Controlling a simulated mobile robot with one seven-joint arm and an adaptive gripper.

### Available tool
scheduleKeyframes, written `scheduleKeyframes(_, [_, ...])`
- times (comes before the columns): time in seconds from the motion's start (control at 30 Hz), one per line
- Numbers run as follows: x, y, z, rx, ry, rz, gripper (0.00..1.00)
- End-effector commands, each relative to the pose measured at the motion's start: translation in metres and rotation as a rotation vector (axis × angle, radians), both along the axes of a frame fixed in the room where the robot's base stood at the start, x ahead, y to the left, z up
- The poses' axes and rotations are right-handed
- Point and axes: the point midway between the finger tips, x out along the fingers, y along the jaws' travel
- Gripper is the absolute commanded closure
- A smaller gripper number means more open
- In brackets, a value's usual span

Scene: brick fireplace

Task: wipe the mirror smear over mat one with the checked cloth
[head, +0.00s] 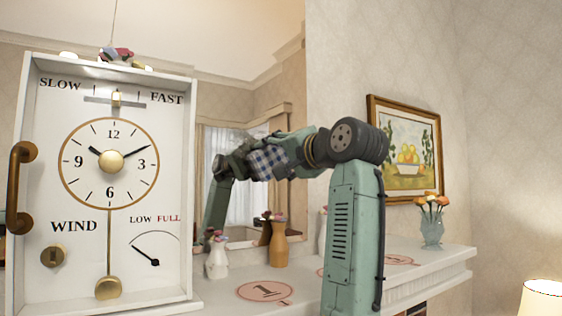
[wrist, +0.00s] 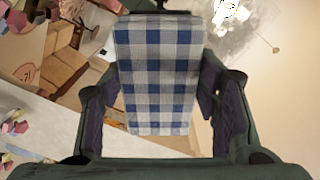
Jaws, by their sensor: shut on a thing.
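My gripper (head: 270,158) is shut on the blue-and-white checked cloth (head: 266,163), raised in front of the mirror (head: 286,208). In the wrist view the cloth (wrist: 156,75) fills the space between the two fingers of my gripper (wrist: 157,100). Mat one (head: 265,290), a pink disc marked 1, lies on the mantel below and in front of the mirror. The arm's reflection shows at the cloth's left. I cannot make out the smear, and whether the cloth touches the glass is unclear.
A large white clock box (head: 110,180) stands close at left. A white vase (head: 217,258) and a tan vase (head: 279,244) stand on the mantel (head: 440,262) below my arm. Another mat (head: 398,260) and a glass flower vase (head: 432,230) are at right.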

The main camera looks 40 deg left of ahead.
Motion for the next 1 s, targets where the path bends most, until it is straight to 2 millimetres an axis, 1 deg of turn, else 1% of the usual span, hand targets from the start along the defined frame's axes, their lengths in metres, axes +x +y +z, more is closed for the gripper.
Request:
scheduleKeyframes(0.03, [-0.006, 0.003, -0.002, 0.0, -0.001, 0.002, 0.66])
scheduleKeyframes(0.2, [-0.019, 0.008, -0.001, 0.0, -0.001, 0.002, 0.66])
scheduleKeyframes(0.47, [-0.028, 0.011, -0.001, -0.001, -0.002, 0.003, 0.66])
scheduleKeyframes(0.8, [-0.057, 0.018, -0.002, -0.002, 0.0, 0.003, 0.66])
scheduleKeyframes(1.0, [-0.063, 0.019, -0.001, -0.001, -0.001, 0.004, 0.66])
